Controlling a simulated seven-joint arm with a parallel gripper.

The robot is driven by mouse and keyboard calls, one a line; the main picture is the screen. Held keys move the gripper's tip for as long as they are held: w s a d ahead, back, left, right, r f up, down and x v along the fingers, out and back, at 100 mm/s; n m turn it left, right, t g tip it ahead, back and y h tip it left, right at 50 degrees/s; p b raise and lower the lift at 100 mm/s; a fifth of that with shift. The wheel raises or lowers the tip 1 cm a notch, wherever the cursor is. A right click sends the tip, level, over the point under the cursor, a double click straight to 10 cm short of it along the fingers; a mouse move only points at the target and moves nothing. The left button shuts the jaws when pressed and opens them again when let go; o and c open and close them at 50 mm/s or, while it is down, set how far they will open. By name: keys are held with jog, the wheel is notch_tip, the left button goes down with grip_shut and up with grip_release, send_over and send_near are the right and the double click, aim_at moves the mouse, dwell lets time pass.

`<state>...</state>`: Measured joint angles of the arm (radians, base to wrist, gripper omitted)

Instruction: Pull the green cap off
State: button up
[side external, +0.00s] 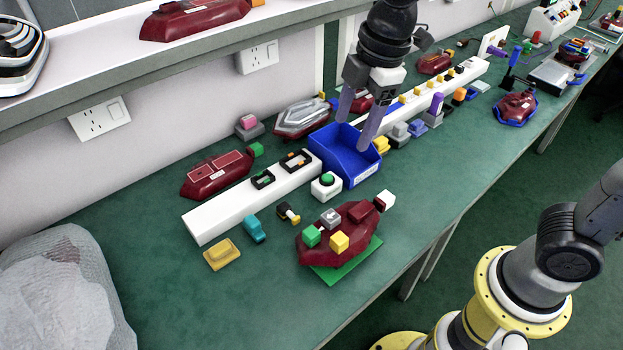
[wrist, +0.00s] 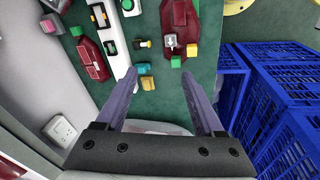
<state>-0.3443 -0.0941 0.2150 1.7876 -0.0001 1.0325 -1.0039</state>
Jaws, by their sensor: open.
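A dark red tail lamp (side external: 340,232) sits on a green mat (side external: 343,265) in the side view. It carries a green cap (side external: 311,236), a yellow cap (side external: 339,243), a grey cap (side external: 330,217) and a white cap (side external: 385,199). My gripper (side external: 354,134) is open and empty, pointing down in the air near the blue bin, behind and above this lamp. In the wrist view, the open fingers (wrist: 160,72) frame bare table, with the lamp (wrist: 181,15) at the top and its green cap (wrist: 176,61) left of the right fingertip. Nothing touches the cap.
A blue bin (side external: 362,176) and a white box with a green button (side external: 326,187) stand behind the lamp. Another red lamp (side external: 215,177) has a separate green block (side external: 256,149). A white rail (side external: 215,219) and small yellow (side external: 222,254) and teal (side external: 254,229) parts lie left.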

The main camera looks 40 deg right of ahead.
jog(key=n+g, duration=0.1)
jog(key=n, duration=0.1)
send_over(311, 232)
jog(key=w+d, duration=0.1)
jog(key=d, duration=0.2)
notch_tip(311, 232, down, 5)
notch_tip(311, 232, down, 4)
jog(key=s+a+g, duration=0.1)
jog(key=a, duration=0.2)
jog(key=shift+n+h, duration=0.3)
jog(key=shift+h, duration=0.1)
notch_tip(311, 232, down, 13)
jog(key=shift+f, duration=0.15)
jog(key=shift+c, duration=0.2)
grip_shut()
